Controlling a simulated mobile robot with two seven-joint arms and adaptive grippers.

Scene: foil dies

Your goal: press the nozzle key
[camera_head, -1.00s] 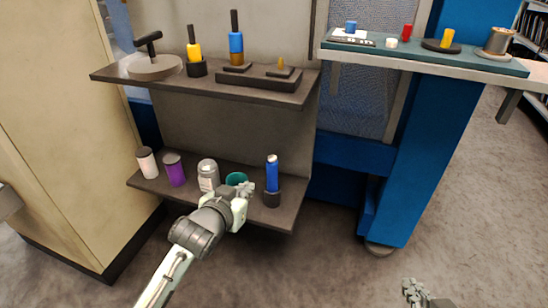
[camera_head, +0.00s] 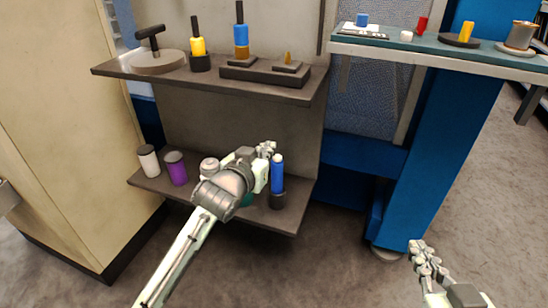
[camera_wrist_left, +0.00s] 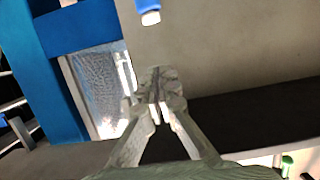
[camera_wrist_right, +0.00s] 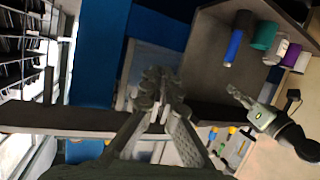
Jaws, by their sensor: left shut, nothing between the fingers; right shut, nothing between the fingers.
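A blue upright cylinder (camera_head: 277,173) with a lighter top stands in a dark round base (camera_head: 277,200) on the lower shelf. Its end shows at the top of the left wrist view (camera_wrist_left: 149,9). I cannot make out which part is the nozzle key. My left gripper (camera_head: 267,147) is shut and empty, just left of the cylinder's top and slightly higher in the head view; whether they touch is unclear. My right gripper (camera_head: 415,247) is shut and empty, low at the right, away from the shelves. It also shows in the right wrist view (camera_wrist_right: 158,85).
A white can (camera_head: 148,161), a purple can (camera_head: 175,168) and a grey can (camera_head: 209,168) stand on the lower shelf (camera_head: 292,218). My left arm partly hides a teal item (camera_head: 247,200). The upper shelf (camera_head: 120,67) holds tools; a bench (camera_head: 450,58) stands at right.

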